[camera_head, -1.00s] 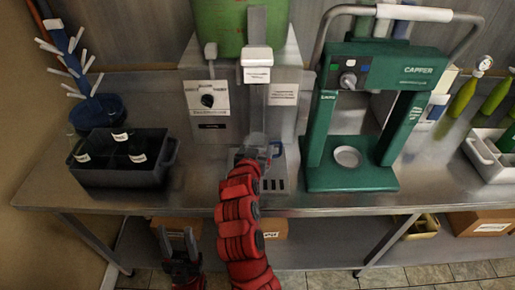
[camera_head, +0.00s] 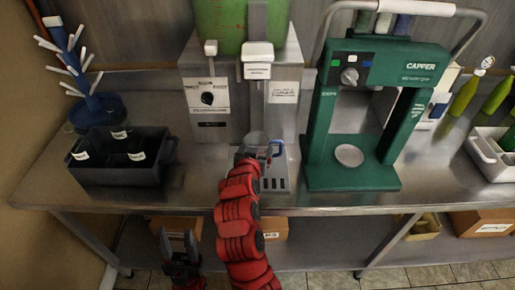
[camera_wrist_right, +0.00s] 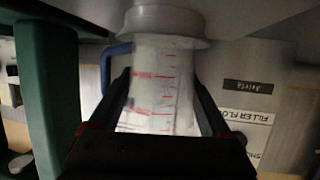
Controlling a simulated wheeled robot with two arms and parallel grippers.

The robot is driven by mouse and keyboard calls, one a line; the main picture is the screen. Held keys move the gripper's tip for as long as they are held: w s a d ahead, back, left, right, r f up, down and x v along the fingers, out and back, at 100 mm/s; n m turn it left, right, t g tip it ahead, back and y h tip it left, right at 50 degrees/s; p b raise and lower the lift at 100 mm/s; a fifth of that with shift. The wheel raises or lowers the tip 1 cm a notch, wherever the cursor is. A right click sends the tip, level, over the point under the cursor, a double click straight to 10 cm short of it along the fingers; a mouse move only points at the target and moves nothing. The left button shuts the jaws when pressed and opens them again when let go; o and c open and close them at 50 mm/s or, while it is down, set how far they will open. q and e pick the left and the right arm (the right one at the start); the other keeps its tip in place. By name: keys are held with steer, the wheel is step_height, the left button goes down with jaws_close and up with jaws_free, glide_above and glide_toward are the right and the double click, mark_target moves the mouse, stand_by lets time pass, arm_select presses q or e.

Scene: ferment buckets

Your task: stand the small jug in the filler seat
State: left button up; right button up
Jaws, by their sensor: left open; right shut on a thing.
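The small jug (camera_head: 256,139) is clear, with a blue handle at its right. It is upright in front of the filler, below the spout (camera_head: 257,62). My right gripper (camera_head: 252,155) is shut on the jug's sides. The slotted filler tray (camera_head: 279,183) is partly hidden by my right arm; I cannot tell whether the jug touches the seat. My left gripper (camera_head: 177,243) is open and empty, low in front of the bench.
The green capper (camera_head: 350,178) stands close on the right. A dark crate (camera_head: 120,176) with bottles and a blue bottle tree (camera_head: 97,108) are on the left. The bench between crate and filler is clear. A white crate (camera_head: 492,162) is at far right.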

steer(key=shift+f, duration=0.2)
steer(key=o, duration=0.9)
steer(key=shift+o, duration=1.3)
steer(key=shift+d, duration=0.1)
steer(key=b+v, duration=0.2)
steer(key=v, duration=1.5)
steer(key=shift+b, duration=0.35)
steer(key=shift+s+r, duration=0.1)
